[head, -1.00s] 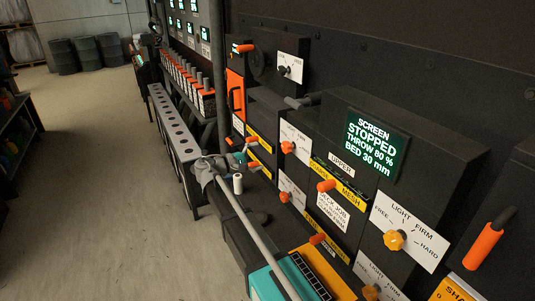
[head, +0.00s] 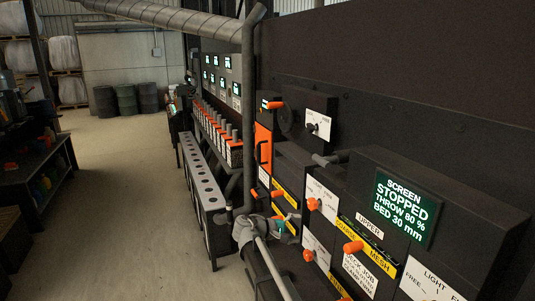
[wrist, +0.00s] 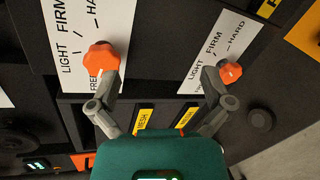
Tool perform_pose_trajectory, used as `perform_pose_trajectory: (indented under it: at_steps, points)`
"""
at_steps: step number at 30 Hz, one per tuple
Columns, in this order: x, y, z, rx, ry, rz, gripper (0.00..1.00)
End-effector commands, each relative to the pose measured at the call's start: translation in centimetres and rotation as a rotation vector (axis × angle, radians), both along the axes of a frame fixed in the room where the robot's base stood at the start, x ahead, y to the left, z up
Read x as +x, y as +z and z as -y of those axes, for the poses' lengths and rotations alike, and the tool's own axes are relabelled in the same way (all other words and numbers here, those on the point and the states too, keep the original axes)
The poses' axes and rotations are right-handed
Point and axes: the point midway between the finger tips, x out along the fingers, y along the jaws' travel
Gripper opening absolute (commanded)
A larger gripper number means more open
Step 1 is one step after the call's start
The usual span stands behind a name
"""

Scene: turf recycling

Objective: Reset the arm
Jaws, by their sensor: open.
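My gripper (wrist: 160,80) shows in the wrist view with its two grey fingers spread wide and nothing between them. Its dark green body fills the bottom middle. An orange knob (wrist: 102,58) on a white LIGHT/FIRM/HARD plate (wrist: 72,25) appears just beyond the left fingertip. A second orange knob (wrist: 232,72) on a similar plate (wrist: 213,50) is partly behind the right fingertip. I cannot tell whether either finger touches a knob. In the head view my grey arm reaches forward beside the machine front; the fingers cannot be made out there.
The dark machine with a screen (head: 402,210) reading STOPPED, THROW 80 %, BED 30 mm fills the right. A long bench with holes (head: 203,190) and a vertical pipe (head: 248,110) stand along it. Dark shelving (head: 40,170) is at left. The floor (head: 130,190) between is clear.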

Motion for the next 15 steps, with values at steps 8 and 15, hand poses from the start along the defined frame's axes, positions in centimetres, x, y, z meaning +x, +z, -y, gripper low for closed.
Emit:
perform_pose_trajectory:
  at_steps: [8,15]
  points:
    - [-6.4,-5.8,5.8,0.354,-0.127,-0.016,1.00]
    - [-12.0,-10.0,8.1,0.663,-0.257,-0.015,1.00]
